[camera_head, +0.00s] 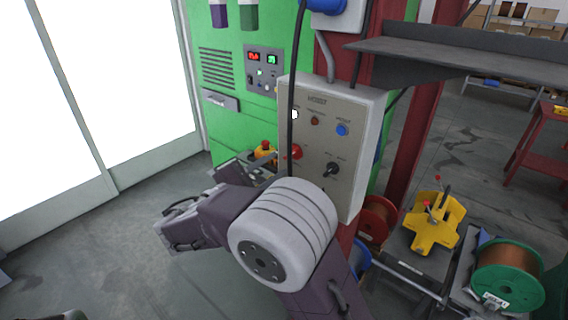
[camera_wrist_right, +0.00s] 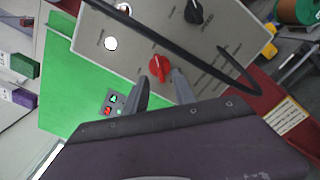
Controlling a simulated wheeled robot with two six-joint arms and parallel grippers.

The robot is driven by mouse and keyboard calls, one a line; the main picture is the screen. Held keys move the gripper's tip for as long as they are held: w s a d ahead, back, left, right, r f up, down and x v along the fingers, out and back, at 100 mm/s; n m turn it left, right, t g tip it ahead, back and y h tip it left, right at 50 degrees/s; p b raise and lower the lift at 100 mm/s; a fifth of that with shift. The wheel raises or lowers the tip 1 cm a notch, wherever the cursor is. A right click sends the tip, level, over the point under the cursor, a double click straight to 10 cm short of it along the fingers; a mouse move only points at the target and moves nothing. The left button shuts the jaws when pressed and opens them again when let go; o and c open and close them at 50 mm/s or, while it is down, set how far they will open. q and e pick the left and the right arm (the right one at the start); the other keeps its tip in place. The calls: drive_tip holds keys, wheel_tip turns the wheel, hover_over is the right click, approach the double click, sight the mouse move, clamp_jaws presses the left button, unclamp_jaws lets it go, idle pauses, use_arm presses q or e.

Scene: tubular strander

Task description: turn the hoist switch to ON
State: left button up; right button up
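The grey control box (camera_head: 312,180) is mounted on a red post, with small lettering I cannot read well. Its red rotary switch (camera_head: 294,152) sits at the lower left of the panel. The red switch also shows in the right wrist view (camera_wrist_right: 158,66); I cannot tell its ON mark. My right gripper (camera_wrist_right: 162,80) is open, its two fingers apart on either side of the red switch, near the panel. In the head view, my right wrist partly hides the gripper. I cannot tell whether the fingers touch the switch. My left gripper is not in view.
The panel also has a black knob (camera_head: 333,169), a blue button (camera_head: 342,130), a small red lamp (camera_head: 315,121) and a bright white lamp (camera_head: 295,114). A black cable (camera_head: 292,75) hangs across the panel's front. A green cabinet (camera_head: 215,100) stands behind; a dark shelf (camera_head: 470,52) juts out right.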

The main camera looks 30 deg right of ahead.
drive_tip(key=shift+v, duration=2)
